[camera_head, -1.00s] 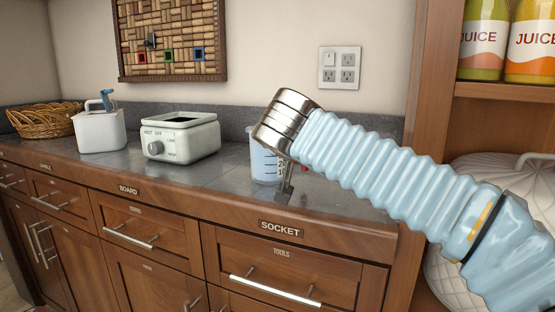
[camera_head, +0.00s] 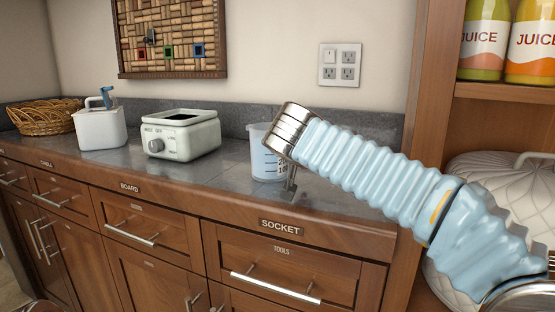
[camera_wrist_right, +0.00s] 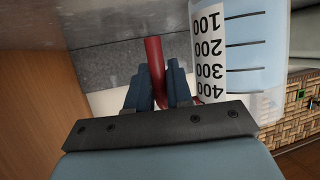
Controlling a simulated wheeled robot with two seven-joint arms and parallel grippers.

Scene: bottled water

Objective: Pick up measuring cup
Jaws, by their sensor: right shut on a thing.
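The measuring cup (camera_head: 261,158) is clear bluish plastic with dark scale marks. It stands on the grey countertop near the front edge in the head view, partly hidden by my right wrist. In the right wrist view the cup (camera_wrist_right: 247,50) fills the upper right, with its printed scale and part of its red handle (camera_wrist_right: 154,58) visible. My right gripper (camera_wrist_right: 158,84) is shut on the red handle, its fingers on either side of it. In the head view only a small part of the right gripper (camera_head: 290,188) shows below the wrist. My left gripper is not in view.
A white slow cooker (camera_head: 181,136) stands left of the cup, with a white canister (camera_head: 100,130) and a wicker basket (camera_head: 42,118) farther left. A wooden shelf upright (camera_head: 425,75) rises at right. The counter between cooker and cup is clear.

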